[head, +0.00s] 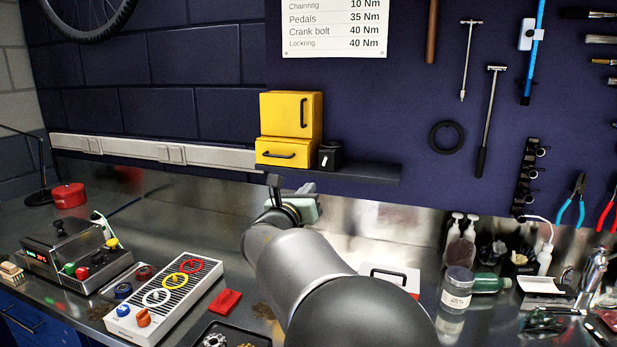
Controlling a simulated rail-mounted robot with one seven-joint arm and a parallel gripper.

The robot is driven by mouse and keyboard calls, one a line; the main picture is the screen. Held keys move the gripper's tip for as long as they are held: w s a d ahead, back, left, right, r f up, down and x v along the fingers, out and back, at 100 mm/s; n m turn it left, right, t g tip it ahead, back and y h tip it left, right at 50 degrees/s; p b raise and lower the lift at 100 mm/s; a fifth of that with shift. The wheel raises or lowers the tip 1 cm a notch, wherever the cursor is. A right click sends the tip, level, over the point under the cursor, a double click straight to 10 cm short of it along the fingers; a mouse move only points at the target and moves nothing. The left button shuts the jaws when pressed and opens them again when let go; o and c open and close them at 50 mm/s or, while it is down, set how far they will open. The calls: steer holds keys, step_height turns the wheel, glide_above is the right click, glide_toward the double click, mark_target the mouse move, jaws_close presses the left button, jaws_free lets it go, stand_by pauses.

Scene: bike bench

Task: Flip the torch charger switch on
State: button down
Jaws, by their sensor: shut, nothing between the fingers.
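A small black box (329,156) with a short white lever on its front stands on the dark wall shelf, right of the yellow cabinets. It looks like the torch charger, but no label can be read. The white lever looks slightly tilted; I cannot tell whether it is on or off. My gripper (274,184) is below the shelf's left part, left of and lower than the black box, and apart from it. It is shut and empty. My arm hides part of the bench and the lower wall behind it.
The dark shelf (372,172) juts out above my gripper, with yellow cabinets (291,114) on it. A white panel with coloured rings (167,297) and a grey control box (66,250) stand left on the bench. A jar (457,288) and bottles stand right. Tools hang on the wall.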

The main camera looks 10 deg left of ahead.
mark_target(328, 167)
steer(key=shift+d, duration=0.1)
steer(key=p+x, duration=0.2)
steer(key=x, duration=0.8)
steer(key=shift+p, duration=0.3)
steer(key=shift+r, duration=0.1)
steer(key=shift+s+r+p, duration=0.1)
steer(key=shift+r+p, duration=0.15)
steer(key=shift+p, duration=0.7)
steer(key=shift+f+g, duration=0.1)
steer(key=shift+g, duration=0.2)
